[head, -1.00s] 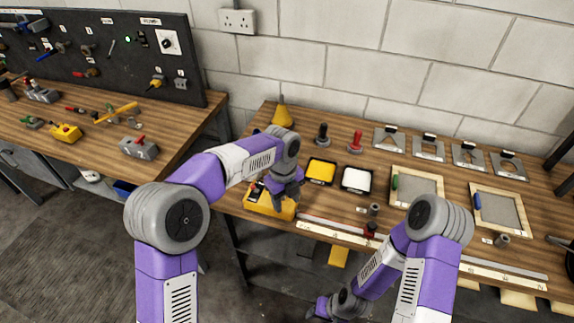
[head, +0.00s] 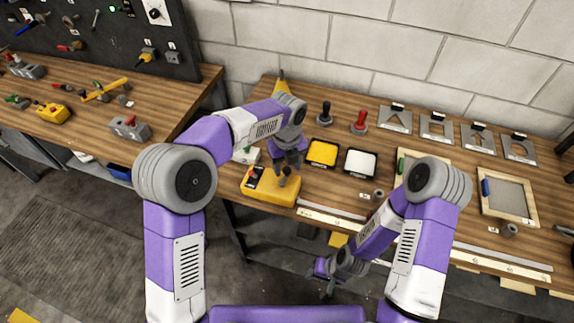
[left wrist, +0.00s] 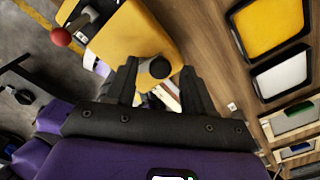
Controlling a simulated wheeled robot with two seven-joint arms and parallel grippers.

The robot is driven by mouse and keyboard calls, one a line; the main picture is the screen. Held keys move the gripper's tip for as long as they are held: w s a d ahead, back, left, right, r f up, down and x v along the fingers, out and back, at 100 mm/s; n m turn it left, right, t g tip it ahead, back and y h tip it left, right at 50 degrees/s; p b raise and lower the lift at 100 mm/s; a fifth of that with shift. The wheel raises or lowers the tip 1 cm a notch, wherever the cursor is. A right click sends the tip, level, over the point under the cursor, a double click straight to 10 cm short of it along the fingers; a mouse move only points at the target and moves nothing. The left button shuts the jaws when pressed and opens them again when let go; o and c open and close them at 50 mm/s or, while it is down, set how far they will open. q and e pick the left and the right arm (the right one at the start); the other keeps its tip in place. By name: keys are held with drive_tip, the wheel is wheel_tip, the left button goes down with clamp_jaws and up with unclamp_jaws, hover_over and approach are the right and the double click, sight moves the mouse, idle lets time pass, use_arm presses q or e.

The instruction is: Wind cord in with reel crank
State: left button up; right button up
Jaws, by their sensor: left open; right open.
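A yellow box (head: 268,188) lies at the table's front left, with a red-tipped lever (head: 252,172) and a dark round knob (head: 284,176) on it. My left gripper (head: 287,165) is open, just above the dark knob. In the left wrist view the open fingers of my left gripper (left wrist: 158,78) point at the yellow box (left wrist: 135,30); the black knob (left wrist: 159,67) shows between their tips, and the red ball (left wrist: 61,37) is at left. I cannot tell whether the fingers touch the knob. My right gripper (head: 328,275) is open and empty, low in front of the table edge. No cord is clearly visible.
A yellow tray (head: 322,153) and a white tray (head: 361,163) stand right of the left gripper. A white ruler (head: 328,220) runs along the front edge.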

use_arm(q)
clamp_jaws()
idle(0.3)
